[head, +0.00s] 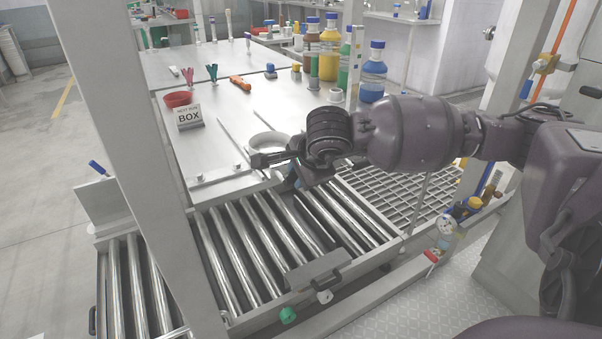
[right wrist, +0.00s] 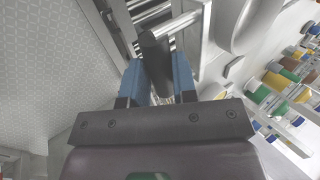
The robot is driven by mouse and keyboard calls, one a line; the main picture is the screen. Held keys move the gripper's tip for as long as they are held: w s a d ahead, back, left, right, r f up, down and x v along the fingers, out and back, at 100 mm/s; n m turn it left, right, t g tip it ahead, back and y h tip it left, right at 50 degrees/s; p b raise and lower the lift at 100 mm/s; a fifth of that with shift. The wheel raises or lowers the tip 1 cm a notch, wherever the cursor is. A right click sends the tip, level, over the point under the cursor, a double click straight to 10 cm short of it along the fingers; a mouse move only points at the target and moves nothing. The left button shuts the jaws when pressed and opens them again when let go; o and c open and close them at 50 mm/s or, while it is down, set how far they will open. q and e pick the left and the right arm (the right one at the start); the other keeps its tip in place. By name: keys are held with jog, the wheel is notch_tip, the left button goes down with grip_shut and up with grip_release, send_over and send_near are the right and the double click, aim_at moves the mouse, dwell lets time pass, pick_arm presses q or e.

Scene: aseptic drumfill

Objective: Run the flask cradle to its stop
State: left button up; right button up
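My right gripper (head: 290,182) reaches in from the right and points down at the far part of the roller conveyor. In the right wrist view its two blue fingers (right wrist: 157,78) stand on either side of a dark bar (right wrist: 156,55), with no clear gap beside it. A steel rod or roller (right wrist: 182,24) runs off to its right. I cannot tell for certain which part is the flask cradle; my wrist hides much of this spot in the head view. A pale round dish (head: 268,140) lies just behind the gripper. My left gripper is not in view.
The roller conveyor (head: 232,262) has a grey plate with a black handle (head: 316,271) at its front edge. A metal frame post (head: 130,150) stands at left. Grating (head: 400,190) lies to the right.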

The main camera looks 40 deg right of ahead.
jog(key=o, duration=0.5)
jog(key=shift+c, duration=0.2)
pick_arm(q)
jog(key=p, duration=0.1)
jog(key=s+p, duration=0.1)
jog(key=p, duration=0.1)
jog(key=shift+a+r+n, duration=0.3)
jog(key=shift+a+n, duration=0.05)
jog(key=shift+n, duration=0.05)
pick_arm(e)
jog(key=v, duration=1)
jog(key=shift+s+r, duration=0.2)
jog(key=shift+r, duration=0.15)
jog(key=shift+a+f, duration=0.1)
